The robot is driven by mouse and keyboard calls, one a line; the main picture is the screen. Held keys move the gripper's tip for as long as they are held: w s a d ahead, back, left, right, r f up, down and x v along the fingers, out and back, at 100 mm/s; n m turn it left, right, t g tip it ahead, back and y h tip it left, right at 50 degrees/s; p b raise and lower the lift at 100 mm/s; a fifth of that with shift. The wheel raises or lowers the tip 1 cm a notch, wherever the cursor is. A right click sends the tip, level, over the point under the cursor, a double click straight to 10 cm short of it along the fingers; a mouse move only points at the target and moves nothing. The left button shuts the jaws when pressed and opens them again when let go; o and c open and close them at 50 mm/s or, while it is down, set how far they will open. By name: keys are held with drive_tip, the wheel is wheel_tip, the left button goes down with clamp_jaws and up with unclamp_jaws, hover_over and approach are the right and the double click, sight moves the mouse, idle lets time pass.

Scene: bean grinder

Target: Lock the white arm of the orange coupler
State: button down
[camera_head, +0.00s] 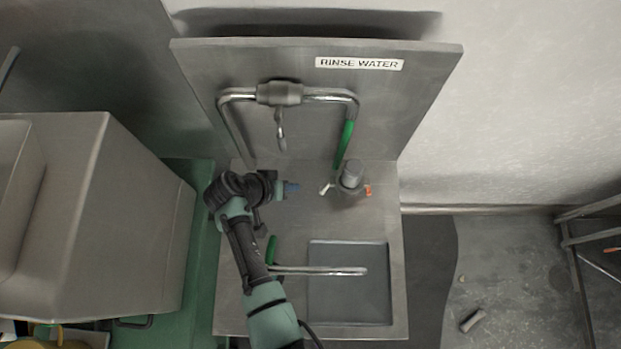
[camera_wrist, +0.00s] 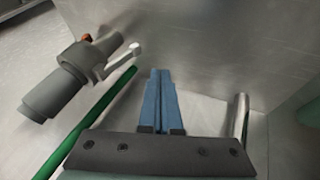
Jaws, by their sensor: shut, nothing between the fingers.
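The coupler (camera_head: 351,175) is a grey cylindrical fitting on the steel counter below the right end of the pipe. A small orange part (camera_head: 368,190) shows on its right side and a white arm (camera_head: 325,188) sticks out on its left. In the wrist view the coupler (camera_wrist: 55,92) is at the upper left, with its white arm (camera_wrist: 122,60) pointing right and a bit of orange (camera_wrist: 87,37) behind. My gripper (camera_head: 291,187) is left of the white arm, apart from it. Its blue fingers (camera_wrist: 160,72) are together and empty.
A green-handled pipe (camera_head: 346,135) rises behind the coupler against the steel backsplash (camera_head: 240,65). A sink basin (camera_head: 350,300) with a faucet (camera_head: 320,270) lies in front. In the wrist view a green bar (camera_wrist: 95,120) and a metal pipe (camera_wrist: 238,115) flank my fingers.

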sight(323, 188)
drive_tip(key=x, duration=0.2)
drive_tip(key=shift+d+f, duration=0.15)
drive_tip(key=shift+f, duration=0.15)
drive_tip(key=d, duration=0.1)
drive_tip(key=d+p, duration=0.1)
drive_tip(key=shift+d+f, duration=0.2)
drive_tip(key=shift+d, duration=0.05)
drive_tip(key=shift+d+f, duration=0.25)
drive_tip(key=shift+d, duration=0.4)
drive_tip(key=shift+d+f, duration=0.4)
drive_tip(key=shift+s+d, duration=0.15)
drive_tip(key=shift+d, duration=0.05)
drive_tip(key=shift+d+r+p, duration=0.2)
drive_tip(key=shift+r+p, duration=0.25)
drive_tip(key=shift+r, duration=0.45)
